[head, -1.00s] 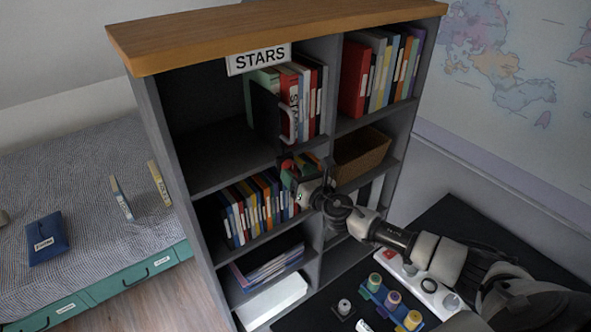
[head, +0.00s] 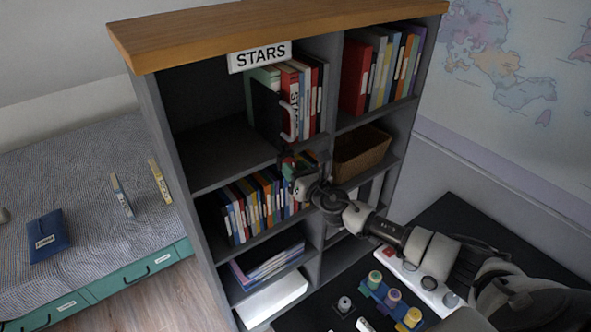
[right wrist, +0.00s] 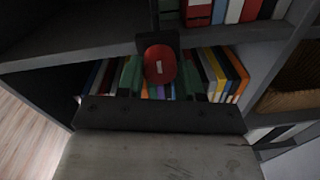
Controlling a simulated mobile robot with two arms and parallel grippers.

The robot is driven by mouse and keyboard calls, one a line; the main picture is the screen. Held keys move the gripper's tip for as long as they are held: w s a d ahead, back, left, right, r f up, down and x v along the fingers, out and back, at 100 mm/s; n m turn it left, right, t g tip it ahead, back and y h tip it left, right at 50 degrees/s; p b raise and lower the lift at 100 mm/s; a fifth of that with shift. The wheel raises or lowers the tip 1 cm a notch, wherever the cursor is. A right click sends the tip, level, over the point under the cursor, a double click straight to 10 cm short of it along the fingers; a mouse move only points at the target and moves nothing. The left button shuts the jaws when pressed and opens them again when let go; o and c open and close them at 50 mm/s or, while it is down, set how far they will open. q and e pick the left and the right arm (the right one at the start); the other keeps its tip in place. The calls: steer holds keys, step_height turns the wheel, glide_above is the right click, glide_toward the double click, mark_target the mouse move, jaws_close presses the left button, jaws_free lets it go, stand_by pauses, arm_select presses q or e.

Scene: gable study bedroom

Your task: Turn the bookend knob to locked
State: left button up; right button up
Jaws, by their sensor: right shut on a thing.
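The red round bookend knob (right wrist: 160,66) sits in the middle of the right wrist view, below a dark mount, with a small pale, nearly upright mark on its face. My right gripper (right wrist: 158,78) has a green finger on each side of it and is shut on it. In the head view the right gripper (head: 290,163) is at the edge of the upper left shelf and hides most of the knob. The black bookend (head: 265,112) with a pale handle stands on that shelf beside the books. My left gripper is not in view.
The shelf unit (head: 180,160) has a STARS sign (head: 260,57), rows of books and a wicker basket (head: 362,152). A row of books (head: 250,208) stands just below my gripper. Coloured spools (head: 392,297) stand at the lower right. The upper left shelf's left part is empty.

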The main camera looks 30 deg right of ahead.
steer(key=shift+m, duration=0.3)
steer(key=m, duration=0.8)
steer(key=m+p, duration=0.1)
steer(key=m, duration=0.7)
steer(key=shift+d+m+g+y+p, duration=0.1)
steer(key=shift+m+g+y+p, duration=0.2)
stand_by(0.4)
steer(key=o, duration=0.9)
